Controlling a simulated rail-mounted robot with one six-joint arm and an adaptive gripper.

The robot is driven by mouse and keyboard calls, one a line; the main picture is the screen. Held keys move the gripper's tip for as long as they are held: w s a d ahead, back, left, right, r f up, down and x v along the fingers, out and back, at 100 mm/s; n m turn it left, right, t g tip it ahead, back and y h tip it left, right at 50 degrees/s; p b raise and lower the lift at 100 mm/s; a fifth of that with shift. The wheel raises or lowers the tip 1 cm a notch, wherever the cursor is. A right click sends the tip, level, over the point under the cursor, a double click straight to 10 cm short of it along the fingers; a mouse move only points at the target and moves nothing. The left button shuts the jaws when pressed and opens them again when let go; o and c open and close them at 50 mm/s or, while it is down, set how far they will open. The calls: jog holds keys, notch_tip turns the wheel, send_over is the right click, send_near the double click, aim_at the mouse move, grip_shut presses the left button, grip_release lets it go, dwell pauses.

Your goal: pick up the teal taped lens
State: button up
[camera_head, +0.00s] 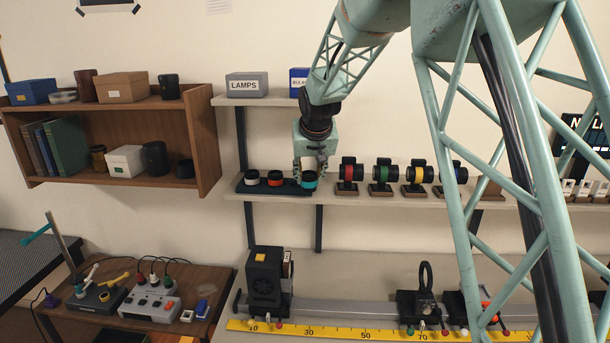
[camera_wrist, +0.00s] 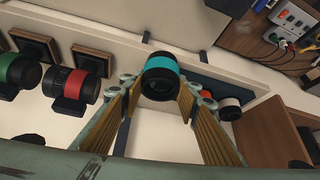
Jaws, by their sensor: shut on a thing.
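The teal taped lens (camera_wrist: 161,75) is a black cylinder with a teal band, seen between my gripper's fingers in the wrist view. In the head view the teal lens (camera_head: 309,180) is at the right end of a dark tray (camera_head: 262,188) on the lower shelf. My gripper (camera_head: 311,172) reaches down over it from above and is shut on it. In the wrist view the two ribbed fingers of my gripper (camera_wrist: 158,100) stand on either side of the lens. I cannot tell whether the lens still touches the tray.
A red-banded lens (camera_head: 275,177) and a white-banded lens (camera_head: 251,177) stand in the same tray to the left. Red (camera_head: 347,172), green (camera_head: 382,172) and yellow (camera_head: 415,174) banded lenses sit on wooden stands to the right. The upper shelf (camera_head: 262,101) holds boxes above.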

aim_at(314, 190)
jog(key=shift+s+d+r+b, duration=0.1)
jog(key=shift+s+d, duration=0.25)
jog(key=shift+s, duration=0.5)
jog(key=shift+s+d+r+b, duration=0.15)
jog(key=shift+s+d, duration=0.25)
jog(key=shift+s, duration=0.45)
jog(key=shift+s+d+r+b, duration=0.1)
jog(key=shift+s+d, duration=0.25)
jog(key=shift+s, duration=0.5)
jog(key=shift+f, duration=0.15)
